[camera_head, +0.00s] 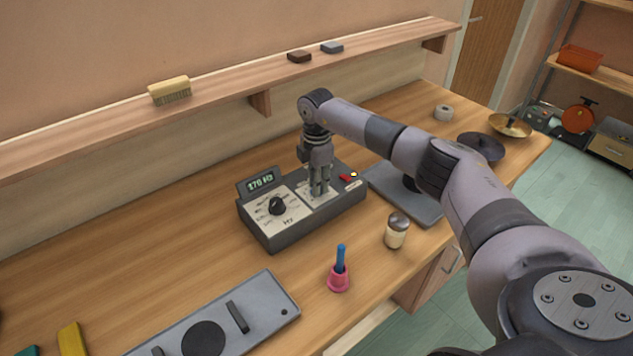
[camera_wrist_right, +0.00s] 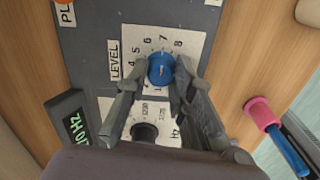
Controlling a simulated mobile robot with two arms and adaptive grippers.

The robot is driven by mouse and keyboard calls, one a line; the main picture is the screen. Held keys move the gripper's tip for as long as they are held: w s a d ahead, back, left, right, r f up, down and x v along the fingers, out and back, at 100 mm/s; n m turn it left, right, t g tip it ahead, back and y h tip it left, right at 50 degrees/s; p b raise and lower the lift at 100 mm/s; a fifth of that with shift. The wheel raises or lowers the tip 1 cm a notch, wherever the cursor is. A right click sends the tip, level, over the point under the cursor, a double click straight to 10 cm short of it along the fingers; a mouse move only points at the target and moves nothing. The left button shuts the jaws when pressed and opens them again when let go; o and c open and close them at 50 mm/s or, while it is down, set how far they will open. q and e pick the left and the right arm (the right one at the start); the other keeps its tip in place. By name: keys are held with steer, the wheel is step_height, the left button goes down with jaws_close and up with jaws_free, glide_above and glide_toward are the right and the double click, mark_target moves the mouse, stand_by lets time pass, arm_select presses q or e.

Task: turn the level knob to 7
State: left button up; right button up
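The grey device (camera_head: 300,225) with two pale dial panels stands on the workbench. In the right wrist view the level knob (camera_wrist_right: 160,68) is blue and round, beside the word LEVEL, with a number scale around it. The 7 (camera_wrist_right: 163,43) is printed just above the knob in that view. Where the pointer stands is not clear. My right gripper (camera_head: 319,194) points down at the device; in the wrist view its fingers (camera_wrist_right: 160,84) are closed in on both sides of the knob. In the head view the gripper hides the knob. My left gripper is out of view.
A black knob (camera_head: 278,206) and a 170 Hz display (camera_head: 261,182) are beside the level knob. A jar (camera_head: 396,231) and a pink bell-shaped item (camera_head: 339,279) with a blue handle stand in front.

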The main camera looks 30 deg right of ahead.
steer(key=o, duration=0.5)
steer(key=shift+c, duration=0.2)
step_height(320, 180, up, 12)
stand_by(0.4)
stand_by(0.4)
